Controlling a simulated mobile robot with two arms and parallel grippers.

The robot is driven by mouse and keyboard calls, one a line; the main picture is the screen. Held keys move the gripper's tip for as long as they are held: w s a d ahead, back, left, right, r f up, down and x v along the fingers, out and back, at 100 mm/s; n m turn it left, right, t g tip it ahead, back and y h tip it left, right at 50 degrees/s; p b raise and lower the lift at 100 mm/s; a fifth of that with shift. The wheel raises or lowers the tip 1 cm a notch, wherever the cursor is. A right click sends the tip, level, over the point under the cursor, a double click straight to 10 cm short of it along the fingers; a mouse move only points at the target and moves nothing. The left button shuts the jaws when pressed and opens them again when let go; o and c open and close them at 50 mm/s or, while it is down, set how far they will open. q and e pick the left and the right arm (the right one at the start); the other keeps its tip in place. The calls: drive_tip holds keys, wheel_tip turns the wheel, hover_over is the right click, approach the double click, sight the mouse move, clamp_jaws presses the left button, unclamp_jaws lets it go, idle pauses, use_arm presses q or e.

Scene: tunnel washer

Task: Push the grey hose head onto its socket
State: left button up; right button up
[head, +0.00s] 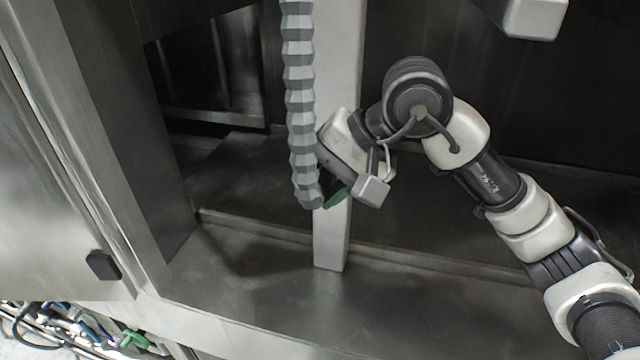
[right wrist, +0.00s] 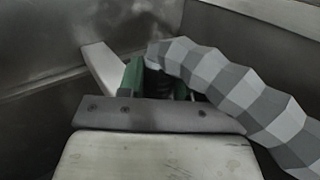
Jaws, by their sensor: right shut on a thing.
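The grey ribbed hose (head: 301,95) hangs down from the top of the head view and ends beside my right gripper (head: 328,197). In the right wrist view the hose (right wrist: 235,85) bends in from the right to the gripper (right wrist: 158,82). The gripper's green finger pads are shut on the hose's end. A dark part of the hose head (right wrist: 155,79) shows between the pads; the rest of the head is hidden. I cannot make out the socket in either view. My left gripper is not in view.
A pale square post (head: 333,240) stands right behind the hose and gripper. A steel ledge (head: 260,285) runs along the front. A steel door with a black latch (head: 102,265) is at left. Cables (head: 75,330) lie at lower left. A pale block (head: 535,18) is at upper right.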

drive_tip(key=shift+w+d, duration=0.15)
drive_tip(key=shift+w, duration=0.25)
idle(0.5)
drive_tip(key=o, duration=1)
drive_tip(key=shift+o, duration=0.2)
drive_tip(key=shift+s, duration=0.15)
drive_tip(key=s+a+b, duration=0.3)
drive_tip(key=s+b, duration=0.1)
drive_tip(key=s, duration=0.6)
drive_tip(key=shift+a, duration=0.2)
idle(0.5)
drive_tip(key=shift+s, duration=0.15)
idle(0.3)
